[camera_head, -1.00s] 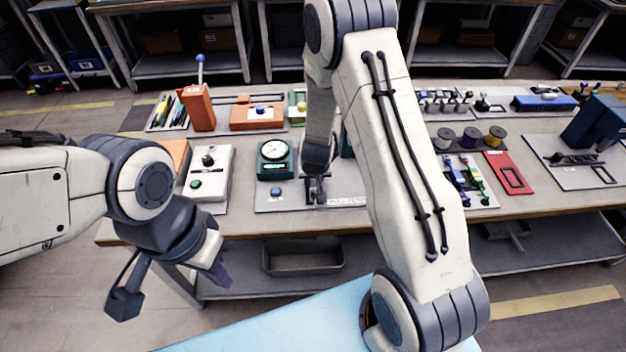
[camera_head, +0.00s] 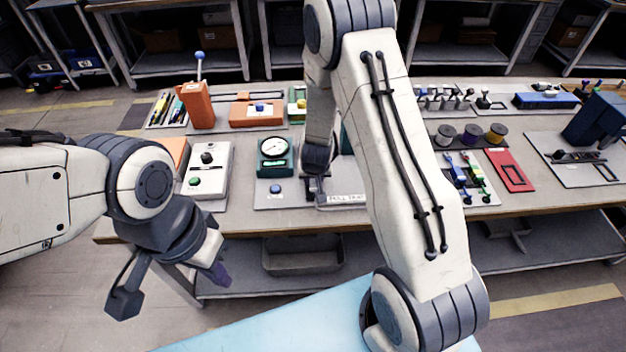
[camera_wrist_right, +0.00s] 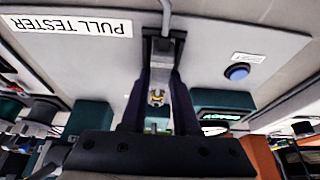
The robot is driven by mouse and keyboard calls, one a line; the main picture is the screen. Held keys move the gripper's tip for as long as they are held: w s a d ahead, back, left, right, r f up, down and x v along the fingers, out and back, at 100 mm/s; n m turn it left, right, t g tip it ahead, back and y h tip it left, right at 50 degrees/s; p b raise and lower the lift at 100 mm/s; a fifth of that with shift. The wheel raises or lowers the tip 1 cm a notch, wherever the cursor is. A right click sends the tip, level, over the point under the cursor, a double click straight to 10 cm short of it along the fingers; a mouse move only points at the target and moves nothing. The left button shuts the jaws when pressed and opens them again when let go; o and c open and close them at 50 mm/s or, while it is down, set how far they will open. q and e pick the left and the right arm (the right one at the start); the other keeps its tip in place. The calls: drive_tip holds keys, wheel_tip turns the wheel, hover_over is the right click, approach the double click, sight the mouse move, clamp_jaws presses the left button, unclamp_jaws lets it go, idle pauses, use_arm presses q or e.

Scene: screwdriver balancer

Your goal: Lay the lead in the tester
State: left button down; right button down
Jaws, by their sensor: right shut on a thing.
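The pull tester is a grey plate (camera_head: 262,203) with a teal dial gauge (camera_head: 274,152) and a blue button (camera_head: 275,188). The plate also shows in the right wrist view (camera_wrist_right: 215,35), with its PULL TESTER label. My right gripper (camera_head: 314,190) is low over the plate, right of the button. In the wrist view its dark fingers (camera_wrist_right: 163,45) are shut on the lead (camera_wrist_right: 166,15), a thin grey cable running past the tips. A small yellow and metal piece (camera_wrist_right: 157,97) shows between the fingers; whether it belongs to the lead is unclear. My left gripper (camera_head: 168,288) is open and empty before the bench.
A white box (camera_head: 208,170) with knobs stands left of the gauge. An orange holder (camera_head: 198,105) stands behind it. Wire spools (camera_head: 470,134) and a red frame (camera_head: 510,170) lie to the right. My right arm covers the bench's middle.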

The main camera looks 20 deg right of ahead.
drive_tip(key=c, duration=0.6)
unclamp_jaws()
drive_tip(key=shift+r, duration=0.15)
drive_tip(key=p+v, duration=0.4)
drive_tip(key=v, duration=0.6)
drive_tip(key=shift+s+a+r, duration=0.1)
